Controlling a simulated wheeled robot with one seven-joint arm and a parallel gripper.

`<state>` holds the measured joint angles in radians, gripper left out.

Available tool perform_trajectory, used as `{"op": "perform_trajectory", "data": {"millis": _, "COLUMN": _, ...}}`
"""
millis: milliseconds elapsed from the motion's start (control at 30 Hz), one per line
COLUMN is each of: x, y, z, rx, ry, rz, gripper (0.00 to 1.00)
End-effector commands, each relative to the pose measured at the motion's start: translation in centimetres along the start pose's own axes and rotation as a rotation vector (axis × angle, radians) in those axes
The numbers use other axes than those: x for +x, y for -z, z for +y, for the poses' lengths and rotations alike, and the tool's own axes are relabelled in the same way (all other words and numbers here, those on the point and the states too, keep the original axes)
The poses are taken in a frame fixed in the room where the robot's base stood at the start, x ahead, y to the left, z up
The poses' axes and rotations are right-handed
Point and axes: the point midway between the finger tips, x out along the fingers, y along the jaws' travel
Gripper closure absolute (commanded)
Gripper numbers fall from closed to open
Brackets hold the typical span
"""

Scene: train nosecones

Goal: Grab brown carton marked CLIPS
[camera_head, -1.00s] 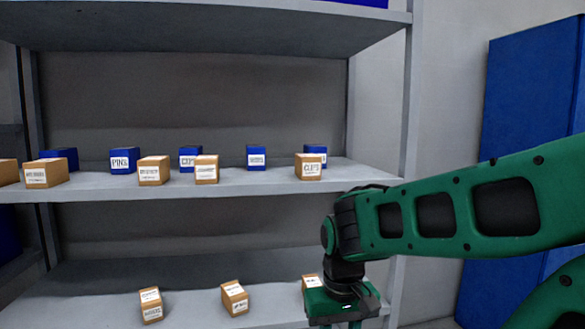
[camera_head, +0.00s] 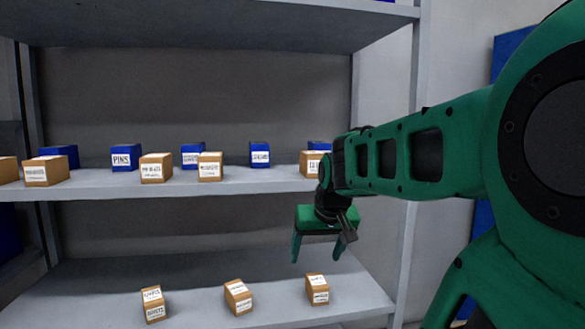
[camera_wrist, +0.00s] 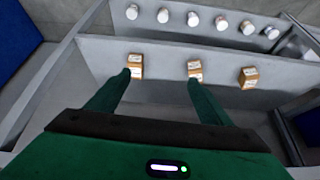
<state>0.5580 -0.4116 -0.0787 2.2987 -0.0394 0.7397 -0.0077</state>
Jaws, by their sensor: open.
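The brown carton marked CLIPS (camera_head: 311,160) stands at the right end of the middle shelf in the head view. My arm hides its right part and only the start of its label shows. My gripper (camera_head: 319,252) hangs below that shelf's front edge, fingers down, open and empty. It is lower than the CLIPS carton and apart from it. In the wrist view my open fingers (camera_wrist: 158,78) appear over a shelf with brown cartons, whose labels I cannot read; nothing is between the fingers.
Brown cartons (camera_head: 157,167) and blue boxes (camera_head: 125,157) share the middle shelf (camera_head: 230,183). The lower shelf holds a left carton (camera_head: 153,304), a middle one (camera_head: 238,297) and a right one (camera_head: 317,289). White round items (camera_wrist: 192,19) show in the wrist view. A shelf post stands right.

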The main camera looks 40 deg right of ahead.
Motion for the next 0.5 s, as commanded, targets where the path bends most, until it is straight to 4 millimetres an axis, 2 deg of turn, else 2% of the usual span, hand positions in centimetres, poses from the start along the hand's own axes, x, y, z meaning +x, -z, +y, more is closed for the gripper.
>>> {"op": "perform_trajectory", "data": {"millis": 33, "x": -0.8, "y": 3.6, "z": 0.7, "rx": 0.008, "ry": -0.006, "rz": 0.080, "gripper": 0.27}}
{"op": "perform_trajectory", "data": {"millis": 200, "x": -4.6, "y": 14.5, "z": 2.0, "rx": -0.001, "ry": -0.009, "rz": 0.340, "gripper": 0.27}}
{"op": "perform_trajectory", "data": {"millis": 300, "x": -7.1, "y": 19.5, "z": 2.8, "rx": -0.011, "ry": -0.010, "rz": 0.468, "gripper": 0.27}}
{"op": "perform_trajectory", "data": {"millis": 400, "x": -9.3, "y": 23.2, "z": 3.5, "rx": -0.021, "ry": -0.011, "rz": 0.567, "gripper": 0.27}}
{"op": "perform_trajectory", "data": {"millis": 500, "x": -10.9, "y": 25.4, "z": 3.8, "rx": -0.029, "ry": -0.011, "rz": 0.631, "gripper": 0.27}}
